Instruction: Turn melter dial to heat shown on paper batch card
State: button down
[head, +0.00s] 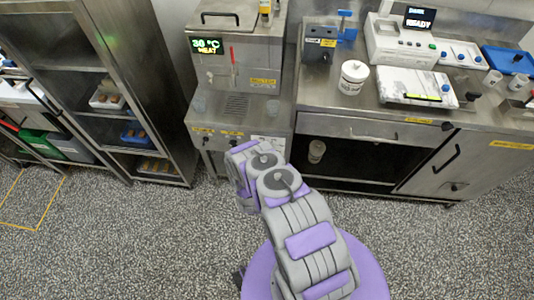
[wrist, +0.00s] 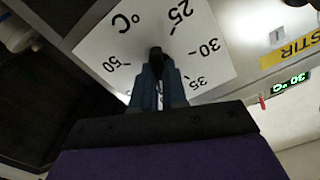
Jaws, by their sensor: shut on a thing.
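The melter (head: 250,50) stands at the back, with a green display (head: 207,46) reading 30 °C HEAT. In the wrist view the white dial plate (wrist: 205,20) shows 25, 30, 35 and 50 with °C marks, tilted in the picture. My gripper (wrist: 158,68) is shut on the dark dial knob (wrist: 155,52) at the plate's middle. The fingers cover part of the plate, so the pointer's direction cannot be told. The display (wrist: 291,86) also shows 30 °C there. In the head view my arm hides the gripper. I cannot make out a readable batch card.
A yellow STIR label (wrist: 290,50) sits beside the dial plate. A rack (head: 150,95) stands left. The floor in front is clear.

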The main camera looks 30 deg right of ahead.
dwell(0.3)
jog(key=c, duration=1.2)
grip_release()
jog(key=shift+o, duration=0.2)
